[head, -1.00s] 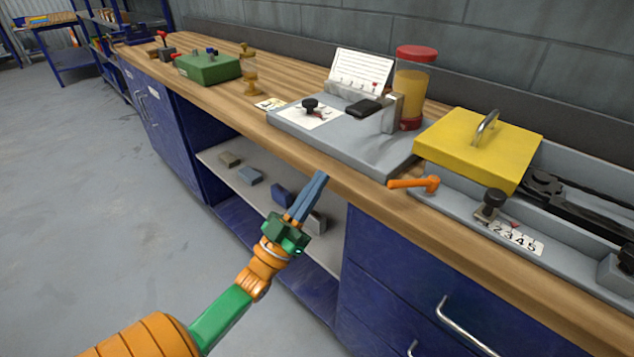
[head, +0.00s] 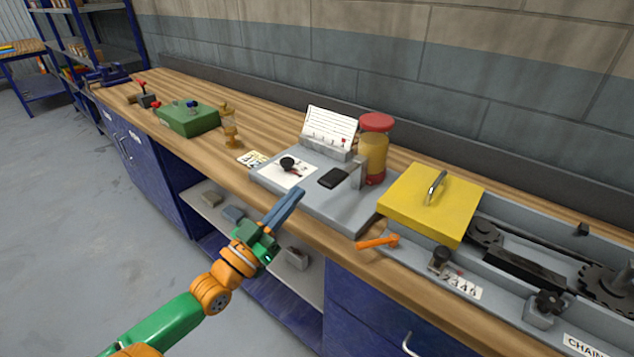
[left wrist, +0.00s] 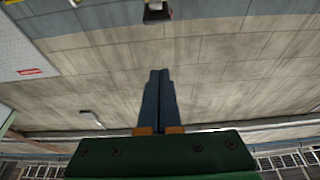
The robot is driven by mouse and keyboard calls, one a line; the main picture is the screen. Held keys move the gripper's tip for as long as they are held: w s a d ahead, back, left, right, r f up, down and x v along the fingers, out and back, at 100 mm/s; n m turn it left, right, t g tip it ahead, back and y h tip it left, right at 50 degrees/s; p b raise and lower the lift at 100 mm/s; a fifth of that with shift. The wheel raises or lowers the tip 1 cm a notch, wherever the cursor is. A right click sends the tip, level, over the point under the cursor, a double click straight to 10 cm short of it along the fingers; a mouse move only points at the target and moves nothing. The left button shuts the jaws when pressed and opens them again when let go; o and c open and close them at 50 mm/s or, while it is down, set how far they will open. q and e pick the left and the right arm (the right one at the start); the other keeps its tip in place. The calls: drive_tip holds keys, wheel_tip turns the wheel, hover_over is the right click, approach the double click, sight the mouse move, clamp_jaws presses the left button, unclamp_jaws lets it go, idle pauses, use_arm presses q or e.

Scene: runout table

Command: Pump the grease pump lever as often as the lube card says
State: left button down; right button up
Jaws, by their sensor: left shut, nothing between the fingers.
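The grease pump stands on a grey base plate (head: 345,208) on the bench, with a red-capped amber reservoir (head: 374,150) at its right rear. A black pad (head: 333,178) lies beside a grey upright block (head: 357,172); I cannot tell which part is the lever. A black knob (head: 288,163) sits on a white dial sheet (head: 279,174). A white card (head: 331,126) with lines stands tilted behind; its text is too small to read. My left gripper (head: 298,192) is shut and empty, its tips before the plate's front edge. The left wrist view shows its closed fingers (left wrist: 160,95). My right gripper is out of view.
A yellow cover (head: 425,205) with a handle, an orange lever (head: 377,242) and a chain unit (head: 535,262) lie to the right. A green box (head: 187,118), an amber glass piece (head: 229,125) and a small card (head: 251,158) are to the left. An open shelf is below.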

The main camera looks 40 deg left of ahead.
use_arm(q)
drive_tip(key=a+p+x, duration=0.1)
drive_tip(key=x, duration=0.7)
drive_tip(key=shift+w+d+f, duration=0.1)
drive_tip(key=shift+d+f, duration=0.15)
drive_tip(key=shift+f, duration=0.75)
drive_tip(key=shift+d+f, duration=0.25)
drive_tip(key=shift+f, duration=0.75)
wheel_tip(320, 180, down, 8)
drive_tip(key=t+b, duration=0.4)
drive_tip(key=b, duration=1.4)
drive_tip(key=shift+w, duration=0.15)
drive_tip(key=shift+f, duration=0.15)
